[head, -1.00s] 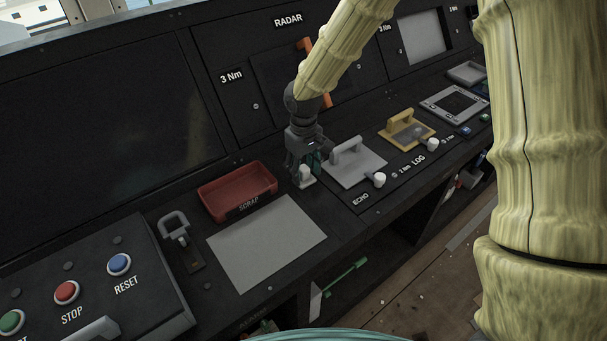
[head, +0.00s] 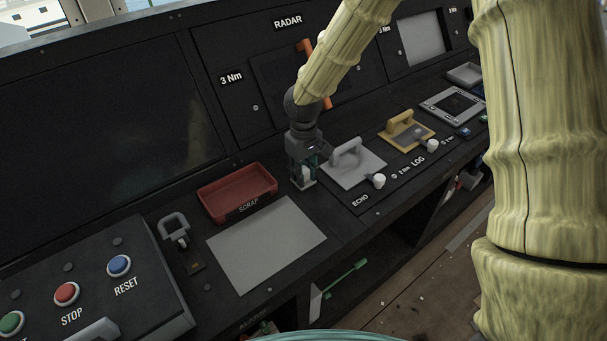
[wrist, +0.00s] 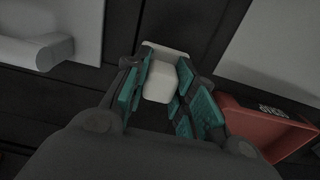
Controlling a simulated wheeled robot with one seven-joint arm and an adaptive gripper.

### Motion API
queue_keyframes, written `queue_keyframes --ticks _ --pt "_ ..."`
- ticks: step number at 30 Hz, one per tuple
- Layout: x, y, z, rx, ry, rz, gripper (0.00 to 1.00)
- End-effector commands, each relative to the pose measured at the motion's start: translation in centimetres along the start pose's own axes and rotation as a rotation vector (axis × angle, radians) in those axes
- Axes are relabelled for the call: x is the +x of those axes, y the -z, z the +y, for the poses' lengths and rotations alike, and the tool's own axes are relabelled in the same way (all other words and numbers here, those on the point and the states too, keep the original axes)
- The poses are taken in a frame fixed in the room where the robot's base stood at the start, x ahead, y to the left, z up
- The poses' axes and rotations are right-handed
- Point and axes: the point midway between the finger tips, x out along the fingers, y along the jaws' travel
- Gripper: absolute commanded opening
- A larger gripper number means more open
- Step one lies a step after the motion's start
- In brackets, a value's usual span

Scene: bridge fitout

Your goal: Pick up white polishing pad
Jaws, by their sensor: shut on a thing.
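The white polishing pad (wrist: 159,82) is a small white block on a wider pale base, seen between the teal finger pads in the wrist view. In the head view the pad (head: 307,174) is partly hidden by my gripper (head: 303,178). My gripper also shows in the wrist view (wrist: 160,92), its two fingers on either side of the pad and shut on it. It points down at the black console, between the red scrap tray and the grey ECHO plate. I cannot tell whether the pad still touches the console.
The red SCRAP tray (head: 212,207) is close on the left. A grey handled plate (head: 352,172) is close on the right, with a white knob (head: 379,181) beside it. A bare grey sheet (head: 266,245) lies in front of the tray. An upright handle (head: 174,223) stands further left.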

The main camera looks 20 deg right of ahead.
Motion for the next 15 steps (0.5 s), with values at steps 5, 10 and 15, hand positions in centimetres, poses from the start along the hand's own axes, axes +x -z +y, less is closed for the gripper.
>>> queue_keyframes --ticks 5,10,15 --pt "-0.9 0.1 0.0 0.001 -0.001 0.003 0.0" --pt "-2.6 0.1 0.0 0.001 -0.001 0.003 0.0" --pt "-3.5 -1.3 -0.9 -0.002 -0.001 -0.001 0.0"
